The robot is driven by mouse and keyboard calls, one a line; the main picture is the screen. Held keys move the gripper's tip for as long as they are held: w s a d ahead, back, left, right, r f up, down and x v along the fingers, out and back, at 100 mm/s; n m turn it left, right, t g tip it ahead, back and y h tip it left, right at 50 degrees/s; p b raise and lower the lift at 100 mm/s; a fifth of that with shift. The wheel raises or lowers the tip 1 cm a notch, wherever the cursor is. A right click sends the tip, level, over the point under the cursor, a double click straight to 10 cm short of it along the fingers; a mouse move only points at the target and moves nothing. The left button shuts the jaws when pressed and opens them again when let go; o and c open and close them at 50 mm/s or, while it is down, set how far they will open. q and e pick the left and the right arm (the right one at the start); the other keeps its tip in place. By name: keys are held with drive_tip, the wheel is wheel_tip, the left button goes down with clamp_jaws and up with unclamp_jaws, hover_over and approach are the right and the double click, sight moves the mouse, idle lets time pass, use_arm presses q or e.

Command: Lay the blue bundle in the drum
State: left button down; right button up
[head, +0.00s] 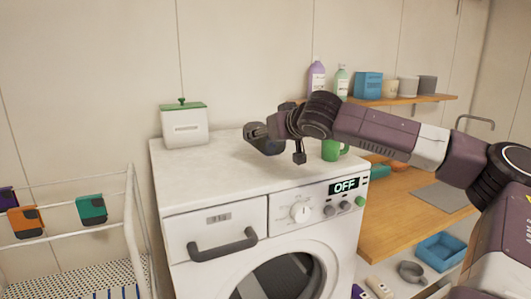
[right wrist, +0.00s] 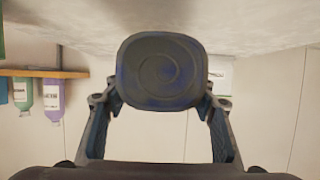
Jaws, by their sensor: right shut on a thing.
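The blue bundle (right wrist: 161,72) is a dark blue-grey roll, its spiral end facing the right wrist camera. My right gripper (right wrist: 160,102) is shut on it, with one finger on each side. In the head view my right gripper (head: 262,135) is above the washing machine's white top, and the dark bundle (head: 266,148) shows only in part, low over or touching that top. The drum (head: 278,280) is the dark round opening in the machine's front, below the gripper and cut off by the frame. I cannot tell whether its door is open. My left gripper is not in view.
A white box with a green lid (head: 184,128) stands at the back left of the machine top. A green mug (head: 331,151) stands at its right, close to my arm. A drying rack (head: 75,220) is at left. A wooden counter (head: 400,215) is at right.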

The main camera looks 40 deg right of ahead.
sight(266, 151)
drive_tip(key=shift+f, duration=0.2)
wheel_tip(266, 151, down, 4)
drive_tip(key=shift+r, duration=0.25)
drive_tip(key=shift+f, duration=0.45)
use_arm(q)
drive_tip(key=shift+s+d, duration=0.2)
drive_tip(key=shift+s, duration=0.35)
use_arm(e)
drive_tip(key=shift+s+r, duration=0.1)
drive_tip(key=shift+a, duration=0.1)
drive_tip(key=o, duration=1)
drive_tip(key=shift+o, duration=1.2)
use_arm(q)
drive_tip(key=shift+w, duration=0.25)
use_arm(e)
drive_tip(key=shift+o, duration=0.3)
